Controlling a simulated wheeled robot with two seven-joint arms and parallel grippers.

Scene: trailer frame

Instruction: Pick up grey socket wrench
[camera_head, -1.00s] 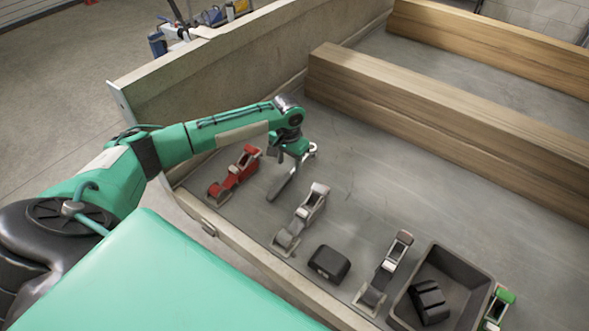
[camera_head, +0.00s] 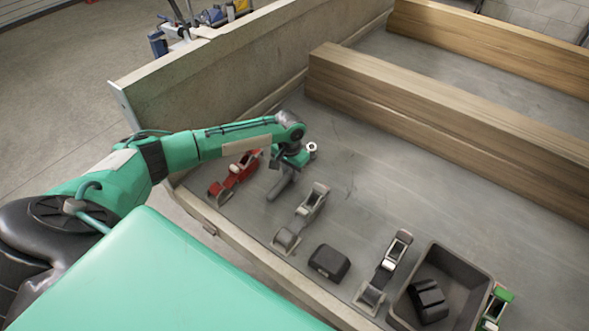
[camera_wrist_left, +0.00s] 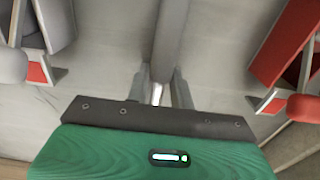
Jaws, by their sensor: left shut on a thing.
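The grey socket wrench (camera_head: 279,186) lies on the trailer floor between a red ratchet strap and a grey one. In the left wrist view its dark grey handle (camera_wrist_left: 172,35) runs up the picture, with a shiny part between my fingers. My left gripper (camera_wrist_left: 161,90) is shut on the wrench, one finger on each side of it. In the head view the left gripper (camera_head: 290,160) is low over the wrench's far end, and its fingertips are hidden there. My right gripper is not in view.
The red ratchet strap (camera_head: 235,176) lies left of the wrench, the grey one (camera_head: 302,217) right of it. Further right are a black block (camera_head: 329,262), another grey strap (camera_head: 384,272), a dark bin (camera_head: 462,265) and a green strap (camera_head: 496,308). Wooden beams (camera_head: 450,130) lie behind.

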